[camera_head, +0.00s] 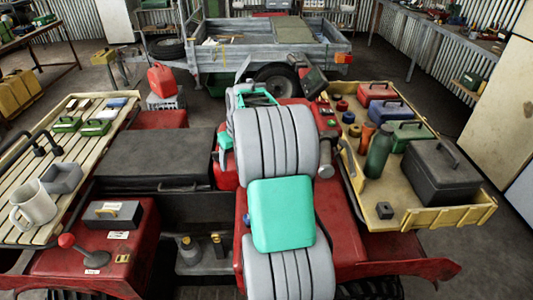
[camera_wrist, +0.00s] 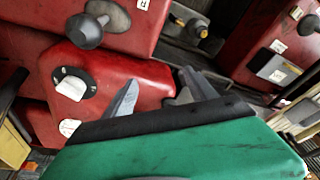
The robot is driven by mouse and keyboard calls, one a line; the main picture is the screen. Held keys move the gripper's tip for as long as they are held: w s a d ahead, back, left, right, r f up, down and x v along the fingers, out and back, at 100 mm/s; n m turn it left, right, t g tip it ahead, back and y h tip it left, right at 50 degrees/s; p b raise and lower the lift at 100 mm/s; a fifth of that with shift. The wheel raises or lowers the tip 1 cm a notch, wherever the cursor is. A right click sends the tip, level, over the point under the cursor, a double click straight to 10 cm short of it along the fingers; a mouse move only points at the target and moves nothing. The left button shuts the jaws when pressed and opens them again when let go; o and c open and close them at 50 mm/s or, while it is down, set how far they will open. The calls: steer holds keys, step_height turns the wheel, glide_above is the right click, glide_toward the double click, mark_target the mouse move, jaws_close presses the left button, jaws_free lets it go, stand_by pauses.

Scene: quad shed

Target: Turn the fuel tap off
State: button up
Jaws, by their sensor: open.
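A white lever-like knob on a round black dial (camera_wrist: 70,86) sits on a red body panel in the wrist view. It looks like the fuel tap, but its markings are too small to read. My gripper (camera_wrist: 160,88) is open, with two grey fingers spread apart and nothing between them. The fingers are to the right of the dial and apart from it, in front of the red panel. In the head view my arm covers most of that part of the red quad (camera_head: 146,213), and I cannot make out the dial there.
A dark round knob (camera_wrist: 86,31) sticks out above the dial. A second white round piece (camera_wrist: 68,128) is below it. The front rack (camera_head: 20,190) holds a mug (camera_head: 34,205); the yellow tray (camera_head: 428,218) holds a dark toolbox (camera_head: 440,172). A trailer (camera_head: 262,55) stands behind.

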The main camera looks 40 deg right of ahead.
steer(key=d+m, duration=0.1)
steer(key=d, duration=0.2)
steer(key=d+f+m+h, duration=0.1)
steer(key=d+m, duration=0.1)
steer(key=d, duration=0.1)
steer(key=d+m+h, duration=0.1)
steer(key=d+m, duration=0.1)
steer(key=d, duration=0.1)
steer(key=shift+w+d+f+g, duration=0.15)
steer(key=shift+w+d+g, duration=0.15)
steer(key=shift+w+d, duration=0.05)
steer(key=s+d+r+m+h, duration=0.2)
steer(key=d+r+m, duration=0.2)
steer(key=d+m, duration=0.2)
steer(key=shift+m, duration=0.9)
steer(key=x, duration=0.2)
steer(key=p+x, duration=0.1)
steer(key=x, duration=0.4)
steer(key=shift+s+d+f+p, duration=0.1)
steer(key=shift+s+f+p, duration=0.2)
steer(key=shift+f+p, duration=0.05)
steer(key=c, duration=1.4)
